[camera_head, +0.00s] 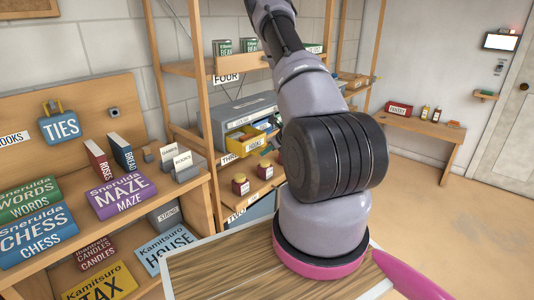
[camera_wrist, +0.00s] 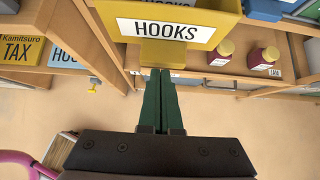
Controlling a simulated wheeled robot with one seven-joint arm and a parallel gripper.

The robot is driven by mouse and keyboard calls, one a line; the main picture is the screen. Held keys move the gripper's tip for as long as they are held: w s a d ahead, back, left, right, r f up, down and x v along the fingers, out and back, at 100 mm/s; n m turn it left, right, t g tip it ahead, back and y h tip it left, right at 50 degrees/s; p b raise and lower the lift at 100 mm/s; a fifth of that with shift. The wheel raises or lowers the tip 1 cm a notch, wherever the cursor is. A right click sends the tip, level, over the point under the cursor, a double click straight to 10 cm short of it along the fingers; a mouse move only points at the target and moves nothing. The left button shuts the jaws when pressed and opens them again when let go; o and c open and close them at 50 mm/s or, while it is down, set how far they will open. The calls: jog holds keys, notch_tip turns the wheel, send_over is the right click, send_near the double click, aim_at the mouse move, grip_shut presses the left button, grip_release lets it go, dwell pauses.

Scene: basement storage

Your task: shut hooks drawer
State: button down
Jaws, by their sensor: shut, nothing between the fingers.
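The yellow hooks drawer (camera_head: 247,142) sticks out, open, from a grey cabinet (camera_head: 228,115) on the wooden shelf in the head view. In the wrist view the drawer front (camera_wrist: 219,17) with its HOOKS label fills the top middle, and a yellow tab (camera_wrist: 163,54) hangs below the label. My gripper (camera_wrist: 160,72) has its green fingers shut together and empty, with the tips right at the tab's lower edge. I cannot tell whether they touch it.
Two small red jars (camera_head: 240,184) (camera_head: 265,168) stand on the shelf below the drawer. A shelf with board-game boxes (camera_head: 118,194) is at the left. A wooden bench (camera_head: 425,127) stands along the far wall, with open floor in front of it.

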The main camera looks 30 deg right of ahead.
jog(key=w+a, duration=0.1)
jog(key=w, duration=0.2)
jog(key=w+a, duration=0.1)
jog(key=w, duration=0.2)
jog(key=w+a, duration=0.1)
jog(key=w, duration=0.3)
jog(key=shift+a, duration=0.3)
jog(key=shift+s, duration=0.1)
